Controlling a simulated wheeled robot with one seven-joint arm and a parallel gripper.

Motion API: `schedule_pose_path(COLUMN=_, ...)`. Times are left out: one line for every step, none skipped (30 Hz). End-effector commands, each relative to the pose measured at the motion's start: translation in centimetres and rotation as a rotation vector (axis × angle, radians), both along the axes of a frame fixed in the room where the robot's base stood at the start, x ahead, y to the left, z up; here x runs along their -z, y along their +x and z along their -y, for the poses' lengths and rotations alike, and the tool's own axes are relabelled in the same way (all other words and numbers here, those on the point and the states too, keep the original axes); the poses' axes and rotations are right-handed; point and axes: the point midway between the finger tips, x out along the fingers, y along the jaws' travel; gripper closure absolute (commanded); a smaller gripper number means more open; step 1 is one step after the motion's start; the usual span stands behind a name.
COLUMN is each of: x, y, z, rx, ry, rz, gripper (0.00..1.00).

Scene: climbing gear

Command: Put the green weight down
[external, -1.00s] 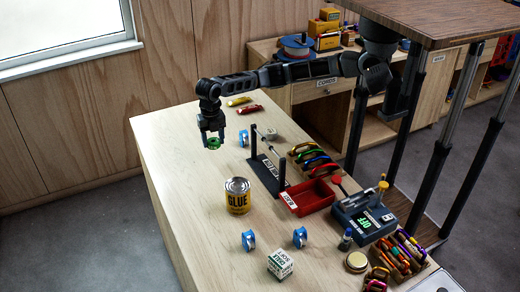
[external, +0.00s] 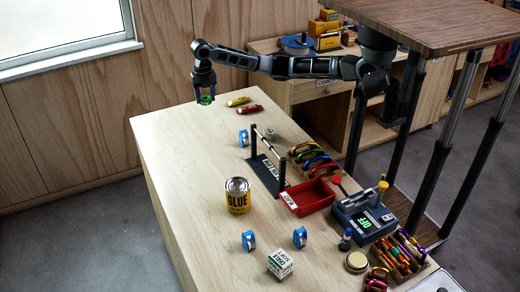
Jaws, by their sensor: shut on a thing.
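The green weight (external: 205,100) is a small green round thing held between the fingertips of my gripper (external: 204,97). My gripper points down and is shut on it. It hangs over the far left part of the wooden workbench (external: 185,150), near its back left edge. I cannot tell exactly how high the weight is above the bench top. Part of the weight is hidden by the fingers.
A blue spool (external: 243,136), a dark bar stand (external: 270,176), a glue can (external: 237,196) and a red tray (external: 311,198) stand nearer. The bench's left side is clear.

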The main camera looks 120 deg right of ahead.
Motion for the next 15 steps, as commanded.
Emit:
schedule_pose_path(x=0.1, y=-0.4, z=1.3, rx=0.004, ry=0.002, rz=-0.002, gripper=0.86)
schedule_pose_path(x=0.1, y=-0.5, z=1.8, rx=0.004, ry=0.003, rz=-0.002, gripper=0.86)
schedule_pose_path(x=0.1, y=-0.7, z=2.4, rx=0.003, ry=0.004, rz=-0.002, gripper=0.86)
schedule_pose_path(x=0.1, y=-0.8, z=2.7, rx=0.003, ry=0.004, rz=-0.003, gripper=0.86)
schedule_pose_path(x=0.2, y=-0.8, z=2.9, rx=0.001, ry=0.004, rz=-0.003, gripper=0.86)
schedule_pose_path(x=0.4, y=-0.6, z=3.0, rx=0.000, ry=0.006, rz=-0.004, gripper=0.86)
schedule_pose_path(x=0.6, y=-0.5, z=2.9, rx=-0.001, ry=0.007, rz=-0.005, gripper=0.86)
schedule_pose_path(x=0.9, y=-0.2, z=2.7, rx=-0.002, ry=0.008, rz=-0.005, gripper=0.86)
schedule_pose_path(x=1.2, y=0.4, z=2.2, rx=-0.003, ry=0.007, rz=-0.004, gripper=0.86)
schedule_pose_path(x=1.6, y=0.8, z=1.9, rx=-0.004, ry=0.008, rz=-0.004, gripper=0.86)
schedule_pose_path(x=1.9, y=1.2, z=1.5, rx=-0.004, ry=0.008, rz=-0.005, gripper=0.86)
schedule_pose_path(x=2.1, y=1.9, z=1.0, rx=-0.004, ry=0.006, rz=-0.006, gripper=0.86)
schedule_pose_path(x=2.5, y=2.3, z=0.6, rx=-0.004, ry=0.006, rz=-0.006, gripper=0.86)
schedule_pose_path(x=2.9, y=2.8, z=0.2, rx=-0.003, ry=0.005, rz=-0.006, gripper=0.86)
schedule_pose_path(x=3.4, y=3.5, z=-0.3, rx=-0.002, ry=0.006, rz=-0.007, gripper=0.86)
